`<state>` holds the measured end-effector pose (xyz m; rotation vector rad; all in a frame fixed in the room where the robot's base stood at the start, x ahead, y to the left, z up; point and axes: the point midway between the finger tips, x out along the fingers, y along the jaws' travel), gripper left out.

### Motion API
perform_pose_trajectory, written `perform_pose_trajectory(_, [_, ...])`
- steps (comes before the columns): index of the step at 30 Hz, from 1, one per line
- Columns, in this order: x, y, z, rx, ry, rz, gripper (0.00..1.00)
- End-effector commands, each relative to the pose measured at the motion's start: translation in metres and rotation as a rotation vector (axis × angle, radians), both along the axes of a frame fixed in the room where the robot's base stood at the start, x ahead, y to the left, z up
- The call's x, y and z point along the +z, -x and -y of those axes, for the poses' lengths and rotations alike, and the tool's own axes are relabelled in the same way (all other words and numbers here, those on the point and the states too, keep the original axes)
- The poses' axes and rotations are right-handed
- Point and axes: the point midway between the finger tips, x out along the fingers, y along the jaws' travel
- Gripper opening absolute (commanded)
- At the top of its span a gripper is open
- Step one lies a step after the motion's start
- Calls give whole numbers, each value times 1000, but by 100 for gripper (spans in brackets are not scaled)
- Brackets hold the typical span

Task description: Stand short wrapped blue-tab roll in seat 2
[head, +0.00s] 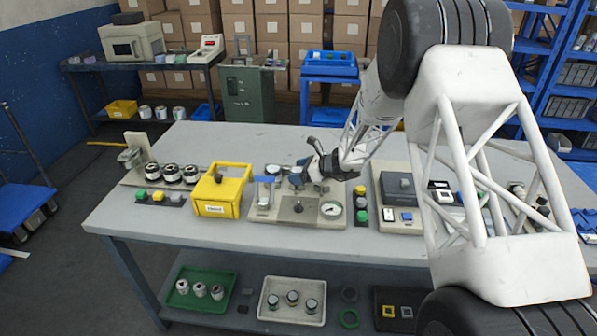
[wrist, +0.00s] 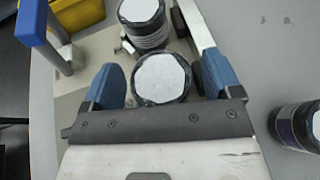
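My gripper (wrist: 162,75) is open. Its blue fingers stand on either side of a dark roll with a pale round top (wrist: 160,78), with a small gap on each side. A second dark roll (wrist: 142,22) stands just beyond it, and a third roll with a purple band (wrist: 298,125) is at the right edge. No blue tab can be made out on any roll. In the head view my gripper is over the beige machine (head: 262,214) at the table's middle. A roll (head: 272,170) shows behind this machine. I cannot tell which place is seat 2.
Three rolls (head: 171,173) stand on a fixture at the left. A yellow box (head: 221,189) stands close to the beige machine. A blue-topped upright handle (wrist: 32,22) is left of my fingers. Another device (head: 398,185) is to the right. The table's left front (head: 150,222) is clear.

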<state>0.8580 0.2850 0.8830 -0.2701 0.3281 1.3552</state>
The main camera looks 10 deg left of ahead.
Motion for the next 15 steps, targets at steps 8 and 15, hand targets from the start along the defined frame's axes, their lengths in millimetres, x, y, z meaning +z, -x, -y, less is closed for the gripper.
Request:
perform_pose_trajectory(8, [1,0,0,0,0,0,84])
perform_pose_trajectory(15, [7,1,9,-1,0,-1,84])
